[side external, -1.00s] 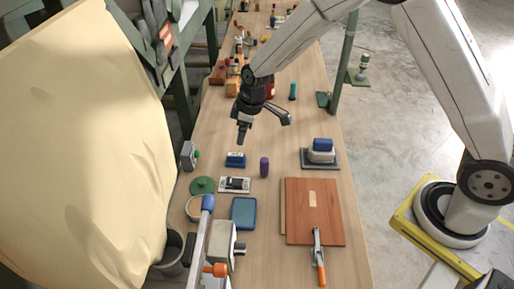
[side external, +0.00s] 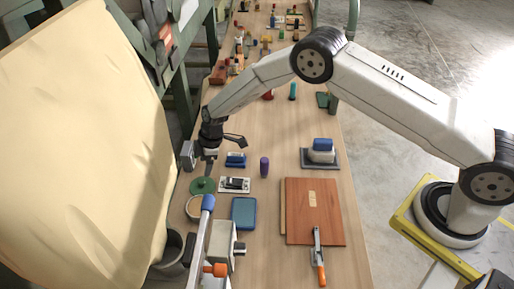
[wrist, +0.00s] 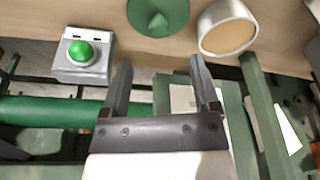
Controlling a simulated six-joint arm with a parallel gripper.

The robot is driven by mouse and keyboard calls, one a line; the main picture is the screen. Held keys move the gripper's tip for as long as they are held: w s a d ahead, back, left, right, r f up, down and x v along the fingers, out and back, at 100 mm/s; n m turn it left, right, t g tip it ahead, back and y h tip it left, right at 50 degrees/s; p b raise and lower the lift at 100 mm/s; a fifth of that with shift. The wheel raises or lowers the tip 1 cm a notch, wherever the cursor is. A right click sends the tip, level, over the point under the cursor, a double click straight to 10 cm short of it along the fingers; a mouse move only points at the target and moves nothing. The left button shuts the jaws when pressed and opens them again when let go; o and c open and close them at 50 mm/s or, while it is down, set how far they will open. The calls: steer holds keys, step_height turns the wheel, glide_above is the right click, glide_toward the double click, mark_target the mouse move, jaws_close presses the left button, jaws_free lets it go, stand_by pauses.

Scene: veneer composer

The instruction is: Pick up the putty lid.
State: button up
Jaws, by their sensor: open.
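The putty lid is a green disc (side external: 200,188) with a raised knob, lying on the bench at the left in the side external view. It also shows at the top of the wrist view (wrist: 140,10), cut off by the frame edge. My gripper (side external: 209,172) is above the bench close to the lid, and its finger overlaps the lid's far side in the side external view. In the wrist view my gripper (wrist: 160,65) is open with nothing between its fingers, and the lid lies beyond the fingertips. The height gap to the lid is hard to judge.
An open round tin (side external: 190,211) with beige filling sits beside the lid. A grey box with a green button (wrist: 83,52) stands on the other side. A blue-handled block (side external: 236,160), a purple cylinder (side external: 264,167) and a blue tray (side external: 243,213) are to the right.

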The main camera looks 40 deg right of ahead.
mark_target(201, 181)
steer(key=shift+x, duration=1.3)
steer(key=shift+f, duration=0.1)
steer(key=shift+x, duration=2.5)
steer(key=shift+w+a, duration=0.15)
steer(key=shift+c, duration=0.3)
jaws_close()
